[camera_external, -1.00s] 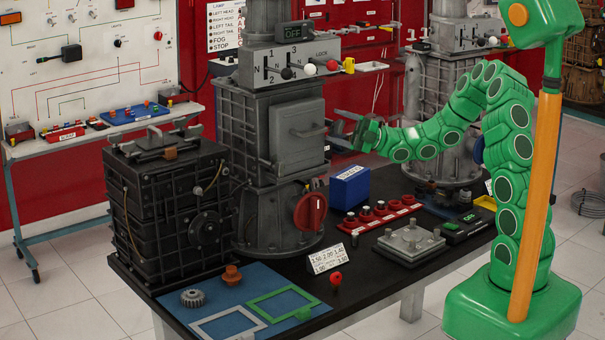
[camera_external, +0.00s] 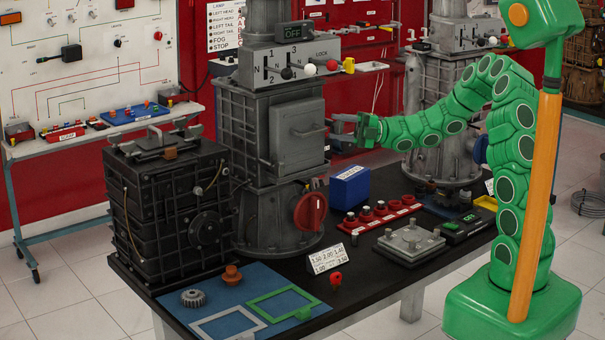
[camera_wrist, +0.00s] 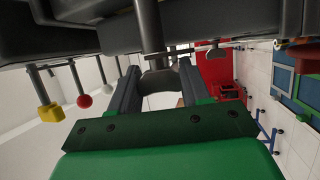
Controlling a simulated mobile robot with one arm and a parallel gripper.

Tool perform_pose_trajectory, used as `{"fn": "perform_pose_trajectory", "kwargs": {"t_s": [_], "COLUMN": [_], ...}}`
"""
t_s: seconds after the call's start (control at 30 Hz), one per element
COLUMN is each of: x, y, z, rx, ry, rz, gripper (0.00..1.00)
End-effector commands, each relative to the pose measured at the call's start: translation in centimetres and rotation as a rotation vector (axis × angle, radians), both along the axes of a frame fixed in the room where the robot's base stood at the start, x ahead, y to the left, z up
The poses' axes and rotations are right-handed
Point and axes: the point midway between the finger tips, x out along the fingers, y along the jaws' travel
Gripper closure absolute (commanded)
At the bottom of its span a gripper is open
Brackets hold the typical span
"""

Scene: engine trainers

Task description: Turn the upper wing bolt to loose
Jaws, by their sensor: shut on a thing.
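The upper wing bolt (camera_wrist: 158,80) is dark grey, on a shaft coming out of the grey housing. In the wrist view it sits between the two fingers of my gripper (camera_wrist: 158,70), which is shut on it. In the external view my gripper (camera_external: 344,128) is at the right edge of the grey housing's door (camera_external: 299,132), and the fingers hide most of the bolt. A second wing bolt (camera_wrist: 215,54) shows to the right in the wrist view, apart from my gripper.
Levers with yellow, red and white knobs (camera_external: 309,70) stick out above the door. A red rotary handle (camera_external: 310,212) is below it. A blue box (camera_external: 350,187) and a row of red knobs (camera_external: 380,212) stand on the black bench under my arm.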

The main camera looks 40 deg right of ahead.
Motion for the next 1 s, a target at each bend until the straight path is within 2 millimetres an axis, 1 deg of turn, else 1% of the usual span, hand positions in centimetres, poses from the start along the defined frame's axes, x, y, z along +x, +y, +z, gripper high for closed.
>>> {"fn": "perform_pose_trajectory", "kwargs": {"t_s": [0.1, 0.3, 0.73, 0.77, 0.9, 1.0], "x": [0.02, 0.09, 0.17, 0.17, 0.13, 0.11], "y": [0.05, -0.01, -0.10, -0.11, -0.10, -0.08], "z": [0.10, -0.09, -0.16, -0.16, -0.11, -0.08], "rx": [-0.079, -0.177, -0.201, -0.201, -0.200, -0.200], "ry": [-0.003, 0.000, 0.002, 0.002, 0.001, 0.001], "rz": [-0.001, -0.002, -0.006, -0.006, -0.005, -0.004], "gripper": [0.84, 0.84, 0.84, 0.49, 0.28, 0.28]}}
